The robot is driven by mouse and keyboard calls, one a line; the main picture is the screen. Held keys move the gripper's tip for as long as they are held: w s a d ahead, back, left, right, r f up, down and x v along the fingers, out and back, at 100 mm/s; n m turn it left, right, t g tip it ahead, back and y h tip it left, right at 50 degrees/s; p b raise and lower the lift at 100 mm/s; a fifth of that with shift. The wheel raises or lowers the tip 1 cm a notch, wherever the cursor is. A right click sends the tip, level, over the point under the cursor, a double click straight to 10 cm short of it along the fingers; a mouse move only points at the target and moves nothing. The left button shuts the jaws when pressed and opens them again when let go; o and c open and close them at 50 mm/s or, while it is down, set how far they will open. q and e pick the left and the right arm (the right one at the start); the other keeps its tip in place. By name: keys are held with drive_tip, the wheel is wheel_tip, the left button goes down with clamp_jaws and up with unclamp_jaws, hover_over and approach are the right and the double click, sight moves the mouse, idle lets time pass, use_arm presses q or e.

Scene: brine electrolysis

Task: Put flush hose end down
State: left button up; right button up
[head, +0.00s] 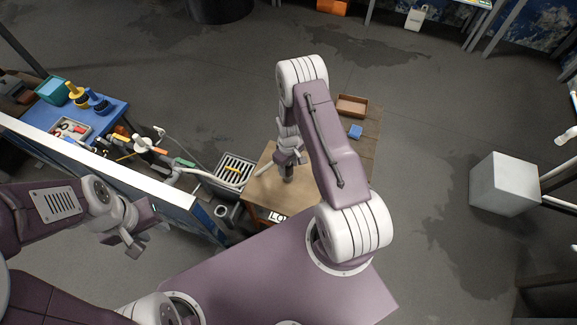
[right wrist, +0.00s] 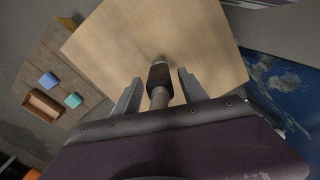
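The flush hose end (right wrist: 160,76) is a grey nozzle with a dark collar. In the right wrist view it lies between the two fingers of my right gripper (right wrist: 158,88), with a narrow gap visible on each side, so the gripper looks open around it. In the head view the hose end (head: 288,172) points down at the wooden tabletop (head: 258,190), below my right gripper (head: 288,158); I cannot tell whether it rests on the wood. A pale hose runs from there to the left. My left gripper (head: 130,240) is empty and apart from the hose; its finger gap is unclear.
A grated drain box (head: 234,170) stands left of the wooden table. Further left are a white-topped panel (head: 100,160) and a blue bench (head: 95,118) with tools. A brown tray (head: 352,105) and a blue block (head: 355,131) lie behind the table. A white box (head: 505,184) stands right.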

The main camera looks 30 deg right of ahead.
drive_tip(key=shift+r, duration=0.1)
drive_tip(key=shift+r, duration=0.35)
wheel_tip(320, 180, up, 12)
drive_tip(key=p, duration=0.3)
drive_tip(key=shift+f, duration=0.25)
drive_tip(key=s+a+r+m+t, duration=0.1)
drive_tip(key=s+a+r+m, duration=0.2)
drive_tip(key=s+a+r, duration=0.4)
drive_tip(key=s+r, duration=0.6)
drive_tip(key=r, duration=0.2)
drive_tip(key=shift+a+r+m, duration=0.2)
drive_tip(key=shift+r+m, duration=0.1)
drive_tip(key=shift+m, duration=0.1)
drive_tip(key=shift+w, duration=0.1)
